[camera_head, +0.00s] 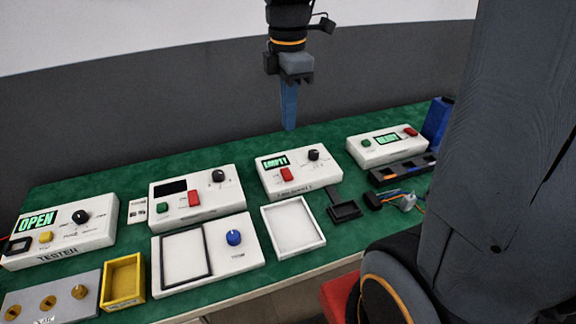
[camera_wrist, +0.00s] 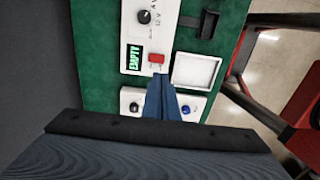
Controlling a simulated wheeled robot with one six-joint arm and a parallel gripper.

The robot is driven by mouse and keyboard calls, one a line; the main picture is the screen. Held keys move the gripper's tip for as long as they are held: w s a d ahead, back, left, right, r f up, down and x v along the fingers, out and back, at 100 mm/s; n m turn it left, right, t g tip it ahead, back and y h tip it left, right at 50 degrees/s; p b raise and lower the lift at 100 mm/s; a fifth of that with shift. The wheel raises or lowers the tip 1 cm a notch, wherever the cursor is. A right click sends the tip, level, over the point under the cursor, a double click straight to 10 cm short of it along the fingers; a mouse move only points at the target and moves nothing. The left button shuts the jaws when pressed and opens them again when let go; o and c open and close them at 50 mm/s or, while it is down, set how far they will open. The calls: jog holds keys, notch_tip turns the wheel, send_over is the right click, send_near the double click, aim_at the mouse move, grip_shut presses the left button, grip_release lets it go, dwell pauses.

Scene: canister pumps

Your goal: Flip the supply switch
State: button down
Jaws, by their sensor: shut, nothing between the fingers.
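My gripper (camera_head: 289,127) is shut and empty, its blue fingers pointing down above the green bench. In the wrist view its fingertips (camera_wrist: 160,78) overlap the picture just below a red switch. That red switch (camera_head: 286,174) is on a white box (camera_head: 302,183) whose display reads EMPTY, with a dark knob beside it. It also shows in the wrist view (camera_wrist: 156,58). A second red switch (camera_head: 194,198) is on the white box to its left (camera_head: 215,213), which has a dark display, a green button and a dark knob. I cannot read which switch is labelled supply.
A tester box (camera_head: 85,240) reading OPEN stands at the left. A yellow tray (camera_head: 140,281), a panel with a blue knob (camera_head: 234,237) and a white tray (camera_head: 318,240) lie in front. A READY box (camera_head: 385,152) and blue container (camera_head: 436,122) are at the right.

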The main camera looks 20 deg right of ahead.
aim_at(289, 175)
jog(key=shift+f, duration=0.1)
notch_tip(289, 175, down, 14)
jog(key=shift+s+r+p, duration=0.1)
jog(key=shift+s+p, duration=0.05)
jog(key=shift+p, duration=0.5)
